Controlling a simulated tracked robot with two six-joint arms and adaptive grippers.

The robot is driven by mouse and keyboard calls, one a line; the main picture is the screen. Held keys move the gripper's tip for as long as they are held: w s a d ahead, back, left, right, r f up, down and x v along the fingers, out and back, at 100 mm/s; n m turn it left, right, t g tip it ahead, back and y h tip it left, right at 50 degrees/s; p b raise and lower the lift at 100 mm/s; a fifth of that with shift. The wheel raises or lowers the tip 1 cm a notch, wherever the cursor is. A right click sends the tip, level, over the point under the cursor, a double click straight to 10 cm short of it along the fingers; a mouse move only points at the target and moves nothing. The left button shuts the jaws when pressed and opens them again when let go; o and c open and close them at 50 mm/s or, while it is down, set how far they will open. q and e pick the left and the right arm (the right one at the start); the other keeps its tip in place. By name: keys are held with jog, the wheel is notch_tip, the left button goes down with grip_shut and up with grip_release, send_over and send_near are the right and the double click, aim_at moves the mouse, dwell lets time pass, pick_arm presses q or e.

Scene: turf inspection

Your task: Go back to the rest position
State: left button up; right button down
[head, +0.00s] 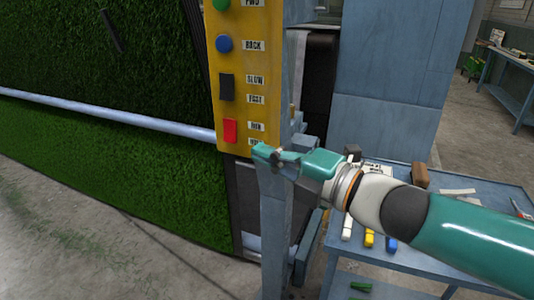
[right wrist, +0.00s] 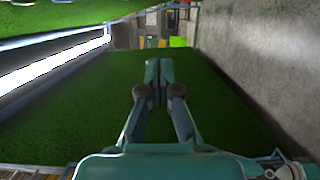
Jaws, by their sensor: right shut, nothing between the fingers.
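My right gripper (head: 262,152) is just in front of the lower edge of the yellow control panel (head: 241,60), below the red switch (head: 230,131). Its fingers are shut and empty. In the right wrist view the two fingers (right wrist: 152,66) meet at their tips, with green turf behind them. The panel also carries a blue button (head: 224,44), a black switch (head: 227,87) and a green button (head: 222,4). Whether the fingers touch the panel I cannot tell. My left gripper is not in view.
A turf sheet (head: 120,190) hangs on the left behind a metal bar (head: 110,110). A blue-grey post (head: 272,225) stands under the panel. A blue cart (head: 440,245) with several small items is at the lower right. A workbench (head: 505,85) stands at the far right.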

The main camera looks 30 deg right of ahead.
dwell(0.3)
jog(key=w+a+f+m+g+p, duration=0.1)
jog(key=w+a+f+g, duration=0.15)
jog(key=f, duration=0.55)
jog(key=w+a+f+m+g+p, duration=0.15)
jog(key=w+f, duration=0.25)
jog(key=f, duration=0.4)
notch_tip(320, 180, down, 18)
jog(key=s+a+m+g+h+p, duration=0.1)
jog(key=s+a+m+g+h, duration=0.1)
jog(key=s+m+g, duration=0.3)
jog(key=s+a+f+m+g+h+p, duration=0.1)
jog(key=s+f+m+g, duration=0.5)
jog(key=s+f+m, duration=1.1)
notch_tip(320, 180, down, 3)
jog(key=shift+a+r+m+g+h, duration=0.15)
jog(key=shift+m+g+h, duration=0.15)
jog(key=shift+m+h, duration=0.4)
jog(key=shift+s, duration=0.1)
